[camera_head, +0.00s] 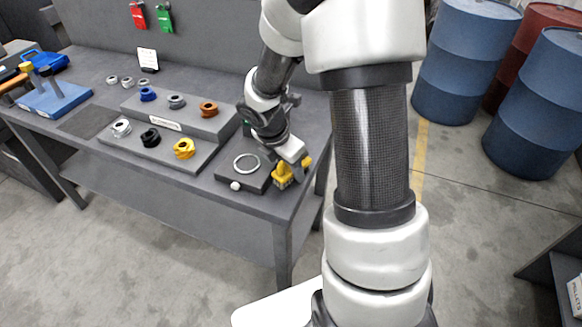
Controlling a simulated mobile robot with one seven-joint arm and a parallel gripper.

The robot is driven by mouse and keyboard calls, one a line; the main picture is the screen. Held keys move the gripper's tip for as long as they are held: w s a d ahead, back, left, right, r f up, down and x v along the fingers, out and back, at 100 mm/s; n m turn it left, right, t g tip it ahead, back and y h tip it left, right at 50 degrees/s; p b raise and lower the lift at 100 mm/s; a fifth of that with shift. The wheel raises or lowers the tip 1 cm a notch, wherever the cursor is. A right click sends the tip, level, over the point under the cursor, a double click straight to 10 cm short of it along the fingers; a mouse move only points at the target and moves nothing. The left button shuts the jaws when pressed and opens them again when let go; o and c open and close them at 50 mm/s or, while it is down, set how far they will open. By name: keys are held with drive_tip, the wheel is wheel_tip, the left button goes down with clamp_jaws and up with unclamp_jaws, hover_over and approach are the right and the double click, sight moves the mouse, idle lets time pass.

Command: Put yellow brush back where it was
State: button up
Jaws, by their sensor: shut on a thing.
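A yellow thing, which looks like the yellow brush (283,176), is at the right end of the workbench, beside a dark square block. My gripper (294,168) is shut on it, with yellow showing on both sides of the fingers. The brush's lower end is near the bench top; I cannot tell whether it touches. My arm stands large in the foreground and hides the bench's far right corner.
The dark block (230,178) carries a light ring and a white knob. A stepped grey stand (195,122) holds several coloured collars. A blue holder (54,101) stands at the left. Blue barrels (457,60) stand on the floor at the right. The bench's front edge is close to my gripper.

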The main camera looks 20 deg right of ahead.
drive_tip(key=shift+s+f, duration=0.15)
drive_tip(key=shift+f, duration=0.3)
drive_tip(key=shift+s+a+f+b, duration=0.1)
drive_tip(key=shift+s+f+b, duration=0.1)
drive_tip(key=shift+f+b, duration=0.25)
drive_tip(key=shift+r, duration=0.1)
drive_tip(key=o, duration=1.3)
drive_tip(key=shift+r, duration=0.5)
drive_tip(key=p+v, duration=0.1)
drive_tip(key=v, duration=0.5)
drive_tip(key=p+v, duration=0.2)
drive_tip(key=v, duration=0.4)
drive_tip(key=p+v, duration=0.2)
drive_tip(key=v, duration=0.4)
drive_tip(key=shift+w, duration=0.35)
